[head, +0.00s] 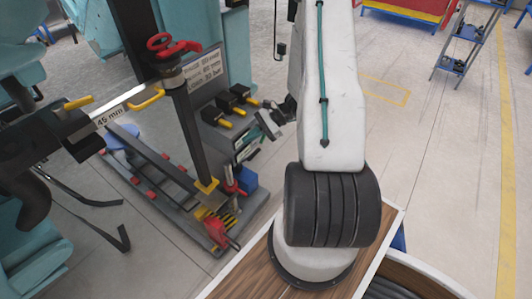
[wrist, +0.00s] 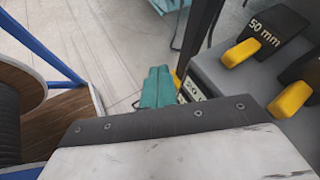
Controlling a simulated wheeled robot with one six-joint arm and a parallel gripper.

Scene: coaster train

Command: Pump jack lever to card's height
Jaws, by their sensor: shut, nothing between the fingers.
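A white card (head: 205,72) with black printed lines hangs behind the black upright post (head: 186,125). Its small lettering is hard to read for certain. Low at the post's foot is a red jack-like part (head: 217,232) beside a yellow-and-black striped piece (head: 228,219). A red-and-black upright part (head: 230,183) stands just behind it. I cannot tell which of these is the lever. My gripper (head: 267,126) is above and right of them, apart from them, beside the black blocks. In the wrist view its teal fingers (wrist: 158,88) are together and empty.
Black blocks with yellow handles (head: 228,104) stand on a grey bench; one reads 50 mm (wrist: 265,28). A label bar reading 45 mm (head: 120,106) is at the left. A red hand wheel (head: 165,43) tops the post. Open floor (head: 440,150) lies right.

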